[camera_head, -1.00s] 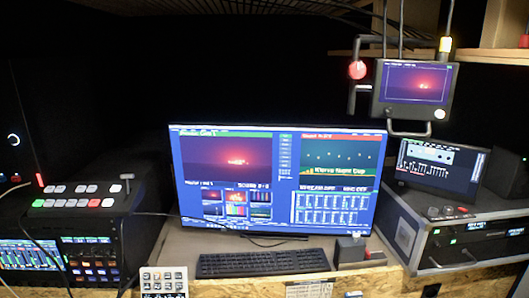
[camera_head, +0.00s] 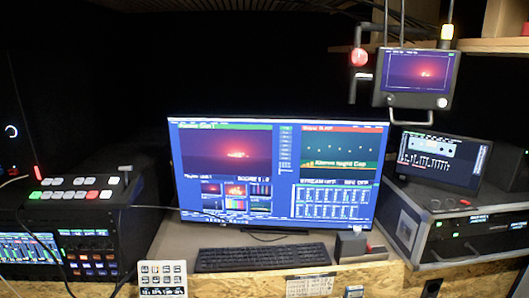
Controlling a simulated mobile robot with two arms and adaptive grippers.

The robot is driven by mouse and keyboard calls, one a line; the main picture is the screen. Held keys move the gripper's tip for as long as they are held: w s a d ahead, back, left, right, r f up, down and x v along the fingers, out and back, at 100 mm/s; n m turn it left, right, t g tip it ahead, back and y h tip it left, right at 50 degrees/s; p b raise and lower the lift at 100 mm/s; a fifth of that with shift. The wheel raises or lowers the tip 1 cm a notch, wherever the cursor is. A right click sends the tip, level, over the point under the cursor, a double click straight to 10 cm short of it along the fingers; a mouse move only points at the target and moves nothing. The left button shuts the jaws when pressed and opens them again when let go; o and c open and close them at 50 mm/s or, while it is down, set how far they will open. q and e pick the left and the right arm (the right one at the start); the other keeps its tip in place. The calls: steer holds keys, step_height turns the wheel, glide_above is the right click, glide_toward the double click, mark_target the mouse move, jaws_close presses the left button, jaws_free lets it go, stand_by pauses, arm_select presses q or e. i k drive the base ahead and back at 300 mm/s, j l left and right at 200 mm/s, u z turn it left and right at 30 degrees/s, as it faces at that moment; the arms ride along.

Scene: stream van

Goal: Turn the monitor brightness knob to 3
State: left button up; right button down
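A small monitor (camera_head: 417,73) hangs from the ceiling on a dark bracket at the upper right, with a picture of a dark red sky on its screen. A small round pale knob (camera_head: 441,102) sits at the lower right corner of its frame. Its marks and pointer are too small to read, so I cannot tell its setting. A metal handle (camera_head: 411,121) hangs below this monitor. Neither of my grippers shows in this view.
A large desk screen (camera_head: 277,172) stands behind a keyboard (camera_head: 262,257). A switcher panel (camera_head: 75,190) with lit buttons is at the left. A laptop-like screen (camera_head: 441,160) stands on a metal rack case (camera_head: 409,230) below the hanging monitor. A red lamp (camera_head: 360,58) is left of that monitor.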

mark_target(390, 99)
steer(key=z, duration=0.85)
steer(key=k, duration=0.05)
